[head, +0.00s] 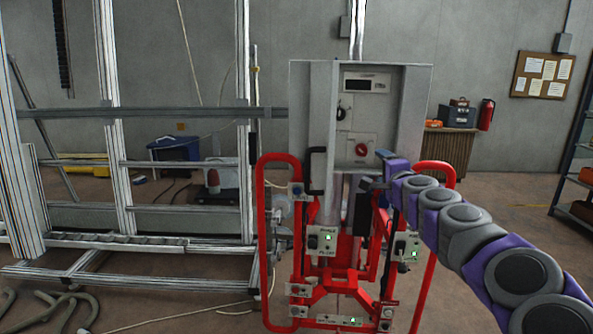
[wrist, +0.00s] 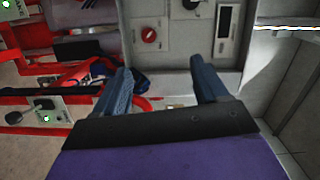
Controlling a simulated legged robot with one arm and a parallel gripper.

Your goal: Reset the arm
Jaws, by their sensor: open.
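My gripper (head: 372,168) is at the end of my purple and grey arm, which reaches in from the lower right of the head view. It is in front of the grey control cabinet (head: 415,95). In the wrist view my gripper (wrist: 161,78) shows two blue-grey fingers spread apart, with nothing between them. Beyond the fingers is the cabinet panel with a red knob (wrist: 149,35) and a display (wrist: 227,20). The red knob also shows in the head view (head: 361,150), left of my gripper. I cannot tell the exact gap to the panel.
A red tubular frame (head: 267,220) with small switch boxes and green lights stands around the cabinet's lower part. A metal profile frame (head: 115,120) stands at the left. A wooden cabinet (head: 447,150) and fire extinguisher (head: 486,115) are behind. Open floor (head: 510,195) lies at the right.

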